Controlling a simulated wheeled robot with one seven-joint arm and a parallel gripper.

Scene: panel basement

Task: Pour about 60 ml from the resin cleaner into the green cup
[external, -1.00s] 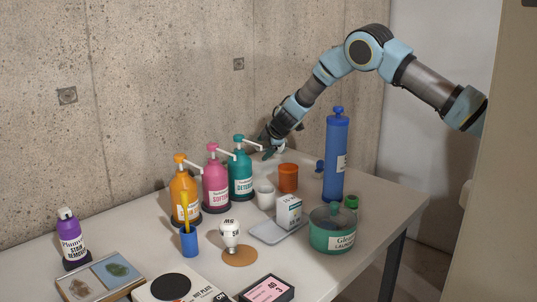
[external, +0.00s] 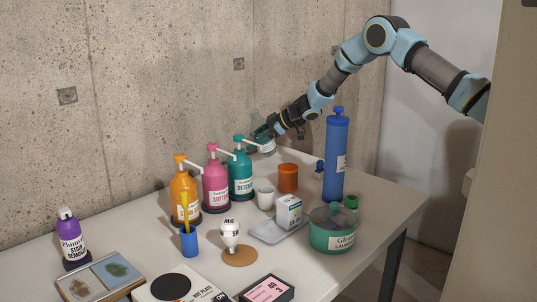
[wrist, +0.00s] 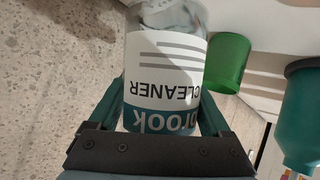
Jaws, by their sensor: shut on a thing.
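The resin cleaner (wrist: 165,65) is a clear bottle with a white and teal label reading "CLEANER". It fills the middle of the wrist view, its lettering upside down there. My gripper (wrist: 162,118) is shut on it, one finger on each side. In the external view my gripper (external: 268,133) holds the bottle (external: 267,147) above the far end of the table, behind the teal pump bottle; it is small and partly covered there, so its tilt is unclear. The green cup (wrist: 227,62) is translucent and shows beside the bottle in the wrist view. I cannot make it out in the external view.
A teal pump bottle (external: 240,178) stands close, with pink (external: 216,185) and orange (external: 185,195) ones beside it. A white cup (external: 265,197), an orange cup (external: 288,178) and a tall blue bottle (external: 336,155) stand nearby. The concrete wall (external: 150,90) is behind.

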